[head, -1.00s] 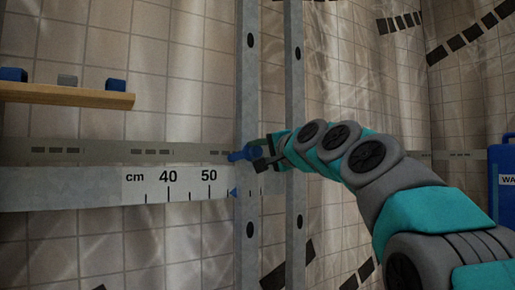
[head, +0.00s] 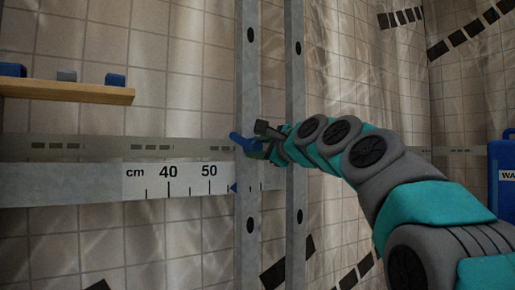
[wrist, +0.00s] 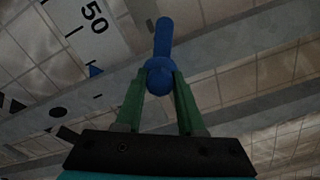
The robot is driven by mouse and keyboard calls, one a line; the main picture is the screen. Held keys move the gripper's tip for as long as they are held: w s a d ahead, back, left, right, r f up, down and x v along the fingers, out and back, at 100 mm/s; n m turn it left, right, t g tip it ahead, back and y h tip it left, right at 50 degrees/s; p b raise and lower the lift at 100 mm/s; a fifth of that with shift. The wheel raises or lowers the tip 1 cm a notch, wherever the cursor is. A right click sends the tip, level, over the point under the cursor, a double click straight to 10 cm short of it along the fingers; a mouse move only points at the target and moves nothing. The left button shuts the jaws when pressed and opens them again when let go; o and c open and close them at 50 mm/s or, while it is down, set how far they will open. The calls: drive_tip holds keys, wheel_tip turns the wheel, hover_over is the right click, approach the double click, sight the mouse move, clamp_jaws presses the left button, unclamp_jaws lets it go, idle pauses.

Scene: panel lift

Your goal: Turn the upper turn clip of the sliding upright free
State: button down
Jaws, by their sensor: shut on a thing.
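The blue turn clip (head: 246,143) sits on the left grey upright (head: 249,80), in front of the horizontal rail. Its lever points to the upper left in the head view. My gripper (head: 262,145) is at the clip, coming from the right, with its wrist rolled. In the wrist view my gripper (wrist: 160,88) has its green fingers shut on the round blue hub of the clip (wrist: 160,76), and the lever sticks out beyond the fingertips. My gripper and the hub partly hide the upright behind them.
A second grey upright (head: 296,85) stands just right, behind my arm. A scale (head: 178,183) with a blue pointer (head: 234,188) runs below the clip. A wooden shelf (head: 70,93) with small blue and grey pieces is at left. A blue container (head: 500,180) stands at right.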

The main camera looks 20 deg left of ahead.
idle(0.6)
drive_tip(key=c, duration=0.5)
unclamp_jaws()
drive_tip(key=b+v, duration=0.1)
drive_tip(key=v, duration=0.6)
drive_tip(key=shift+s+d, duration=0.25)
drive_tip(key=shift+d, duration=0.05)
drive_tip(key=shift+f, duration=0.15)
